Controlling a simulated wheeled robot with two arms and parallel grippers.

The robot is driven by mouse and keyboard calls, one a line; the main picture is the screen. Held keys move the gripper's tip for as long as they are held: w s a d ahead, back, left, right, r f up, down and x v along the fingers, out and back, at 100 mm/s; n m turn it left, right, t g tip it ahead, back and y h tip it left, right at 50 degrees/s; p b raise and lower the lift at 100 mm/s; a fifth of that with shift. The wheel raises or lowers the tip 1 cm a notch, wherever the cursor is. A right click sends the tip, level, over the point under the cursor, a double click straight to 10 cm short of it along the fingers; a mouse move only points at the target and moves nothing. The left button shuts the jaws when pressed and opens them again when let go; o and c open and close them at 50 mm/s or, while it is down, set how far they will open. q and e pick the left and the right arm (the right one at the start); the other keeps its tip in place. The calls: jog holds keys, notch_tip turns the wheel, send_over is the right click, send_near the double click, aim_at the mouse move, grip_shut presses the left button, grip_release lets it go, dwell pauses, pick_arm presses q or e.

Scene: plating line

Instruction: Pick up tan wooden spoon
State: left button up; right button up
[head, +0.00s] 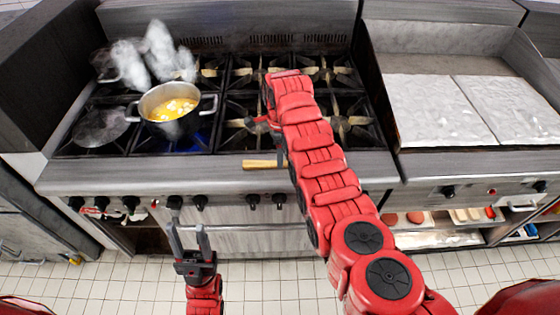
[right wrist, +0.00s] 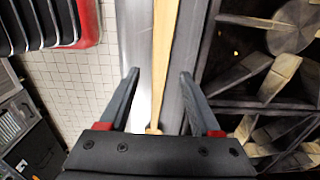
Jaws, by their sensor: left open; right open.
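The tan wooden spoon (head: 262,163) lies along the front edge of the stove in the head view, its right part hidden behind my right arm. In the right wrist view the spoon (right wrist: 165,55) runs lengthwise between the fingers of my right gripper (right wrist: 159,76). Those fingers are open, one on each side of it, with gaps to both. My right gripper is mostly hidden by its arm in the head view. My left gripper (head: 187,230) is open and empty in front of the stove, low and left of the spoon.
A steaming pot (head: 148,112) of yellow food stands on a lit burner at the left of the stove, beside a dark round lid or pan (head: 99,127). A griddle (head: 405,143) is to the right. Knobs line the stove front. The tiled floor (head: 262,275) in front is clear.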

jog(key=shift+f, duration=1.65)
grip_shut()
